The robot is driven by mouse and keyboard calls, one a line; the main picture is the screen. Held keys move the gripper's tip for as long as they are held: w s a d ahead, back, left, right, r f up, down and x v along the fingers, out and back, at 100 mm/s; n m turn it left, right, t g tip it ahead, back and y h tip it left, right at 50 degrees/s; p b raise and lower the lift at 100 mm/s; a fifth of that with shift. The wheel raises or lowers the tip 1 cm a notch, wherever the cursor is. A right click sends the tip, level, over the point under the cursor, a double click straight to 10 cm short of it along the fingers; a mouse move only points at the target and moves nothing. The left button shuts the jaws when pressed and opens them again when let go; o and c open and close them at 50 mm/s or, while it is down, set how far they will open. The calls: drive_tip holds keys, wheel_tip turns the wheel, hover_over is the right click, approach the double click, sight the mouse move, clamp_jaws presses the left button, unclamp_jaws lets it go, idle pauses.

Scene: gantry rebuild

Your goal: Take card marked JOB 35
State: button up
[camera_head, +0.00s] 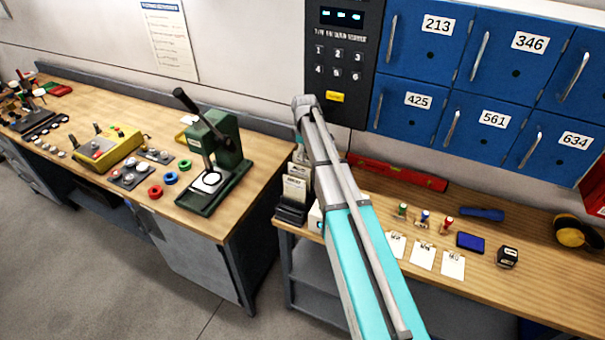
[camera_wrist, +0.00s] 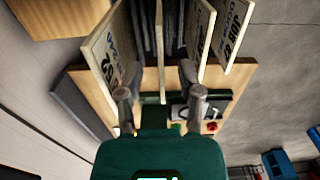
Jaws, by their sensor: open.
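In the wrist view several upright cards stand in a dark slotted rack (camera_wrist: 174,28). A wide card (camera_wrist: 110,52) at the left bears large printing that I cannot read surely. A card (camera_wrist: 237,35) at the right shows "JOB", its number unclear, and another card (camera_wrist: 200,32) stands beside it. My gripper (camera_wrist: 160,72) is open, its two fingers apart on either side of a thin card edge (camera_wrist: 160,50). I cannot tell whether they touch it. I cannot make out JOB 35 on any card. The head view shows the rack (camera_head: 291,213) with a pale card (camera_head: 294,190), partly behind my arm.
A green press (camera_head: 215,160) stands on the left bench. The right bench (camera_head: 385,187) carries a red level (camera_head: 400,174), small stamps (camera_head: 424,218) and white slips (camera_head: 423,254). Blue numbered lockers (camera_head: 440,80) and a keypad (camera_head: 342,60) are on the wall behind.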

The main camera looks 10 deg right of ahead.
wheel_tip(320, 180, down, 2)
drive_tip(key=shift+f+b, duration=0.25)
drive_tip(key=shift+b, duration=0.75)
clamp_jaws()
